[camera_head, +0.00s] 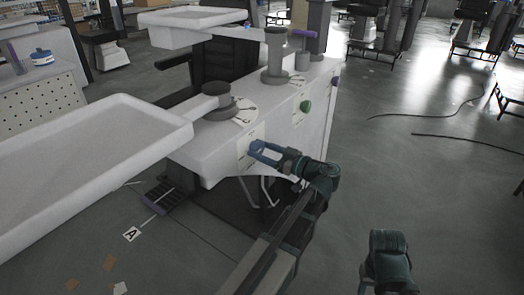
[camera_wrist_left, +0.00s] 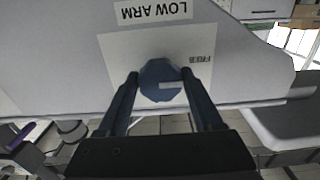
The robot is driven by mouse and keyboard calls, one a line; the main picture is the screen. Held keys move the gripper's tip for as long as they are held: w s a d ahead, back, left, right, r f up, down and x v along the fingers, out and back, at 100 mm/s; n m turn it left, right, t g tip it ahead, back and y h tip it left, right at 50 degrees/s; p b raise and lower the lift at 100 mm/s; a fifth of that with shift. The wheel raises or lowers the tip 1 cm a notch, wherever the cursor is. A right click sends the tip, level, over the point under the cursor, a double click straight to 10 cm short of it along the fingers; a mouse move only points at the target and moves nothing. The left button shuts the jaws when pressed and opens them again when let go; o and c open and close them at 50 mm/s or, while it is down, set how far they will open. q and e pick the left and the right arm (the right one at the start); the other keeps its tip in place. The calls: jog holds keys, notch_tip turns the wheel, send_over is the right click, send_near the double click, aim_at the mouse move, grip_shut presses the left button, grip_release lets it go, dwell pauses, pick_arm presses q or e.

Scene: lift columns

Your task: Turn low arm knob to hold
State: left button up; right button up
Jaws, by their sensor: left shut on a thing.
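The low arm knob (camera_head: 257,146) is round and blue, on a pale plate on the front of the white column housing. It also shows in the left wrist view (camera_wrist_left: 160,76), under a LOW ARM label (camera_wrist_left: 153,11), with a pale mark on its face. A small FREE label (camera_wrist_left: 201,58) is on the plate, right of the knob. My left gripper (camera_head: 266,152) is at the plate, its two fingers (camera_wrist_left: 160,90) shut on opposite sides of the knob. I see no hold label.
A green knob (camera_head: 305,106) is farther right on the same housing (camera_head: 215,150). Long white trays (camera_head: 90,165) on pivoting arms extend left. Cables (camera_head: 455,137) lie on the open floor at right.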

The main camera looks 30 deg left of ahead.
pick_arm(q)
jog(key=shift+c, duration=0.7)
jog(key=shift+m, duration=0.3)
jog(key=m, duration=0.3)
jog(key=shift+m, duration=0.3)
jog(key=m, duration=0.4)
jog(key=shift+s, duration=0.1)
jog(key=m, duration=0.5)
jog(key=shift+r, duration=0.1)
jog(key=m, duration=0.4)
jog(key=shift+m, duration=0.6)
